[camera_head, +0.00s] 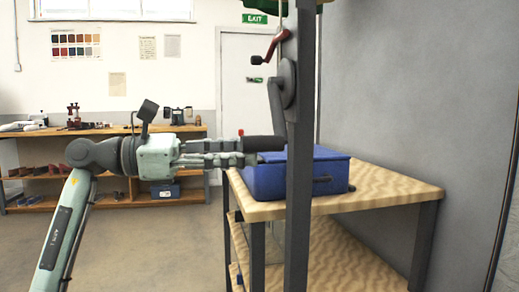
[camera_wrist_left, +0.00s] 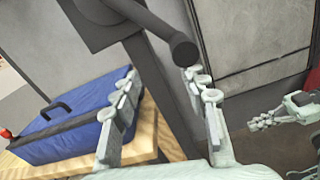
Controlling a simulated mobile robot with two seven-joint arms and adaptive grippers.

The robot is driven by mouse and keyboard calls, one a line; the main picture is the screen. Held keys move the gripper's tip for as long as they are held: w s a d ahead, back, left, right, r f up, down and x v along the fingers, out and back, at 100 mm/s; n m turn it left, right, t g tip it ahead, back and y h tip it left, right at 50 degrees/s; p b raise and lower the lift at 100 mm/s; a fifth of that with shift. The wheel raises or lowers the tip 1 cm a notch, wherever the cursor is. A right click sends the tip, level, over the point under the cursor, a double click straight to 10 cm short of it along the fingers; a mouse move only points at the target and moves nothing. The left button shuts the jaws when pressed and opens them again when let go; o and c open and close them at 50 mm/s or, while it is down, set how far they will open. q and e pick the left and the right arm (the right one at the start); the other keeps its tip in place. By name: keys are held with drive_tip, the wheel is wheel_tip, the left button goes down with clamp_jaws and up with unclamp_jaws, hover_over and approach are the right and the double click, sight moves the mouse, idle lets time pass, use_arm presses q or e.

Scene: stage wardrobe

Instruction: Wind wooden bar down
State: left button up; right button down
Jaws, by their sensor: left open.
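A grey crank with a round hub (camera_head: 289,84) is mounted on a dark upright post (camera_head: 299,200). Its arm hangs down to a black handle (camera_head: 265,143) pointing left. My left gripper (camera_head: 250,157) is open, with its fingers close to the handle and slightly below it. In the left wrist view the handle's round end (camera_wrist_left: 184,50) shows just beyond the open fingertips, nearer the right finger; I cannot tell whether they touch. A second, red crank (camera_head: 275,46) sits higher on the post. My right gripper (camera_wrist_left: 265,121) shows at the right of the wrist view. No wooden bar is clearly seen.
A blue case (camera_head: 335,170) lies on a wooden-topped table (camera_head: 400,188) behind the post, close to my left gripper. A workbench (camera_head: 110,131) stands at the back left. A grey wall (camera_head: 420,90) closes the right side. The floor at left is open.

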use_arm(q)
drive_tip(key=x, duration=0.3)
drive_tip(key=shift+w+d, duration=0.2)
drive_tip(key=shift+d, duration=0.15)
clamp_jaws()
drive_tip(key=c, duration=1)
unclamp_jaws()
drive_tip(key=o, duration=1)
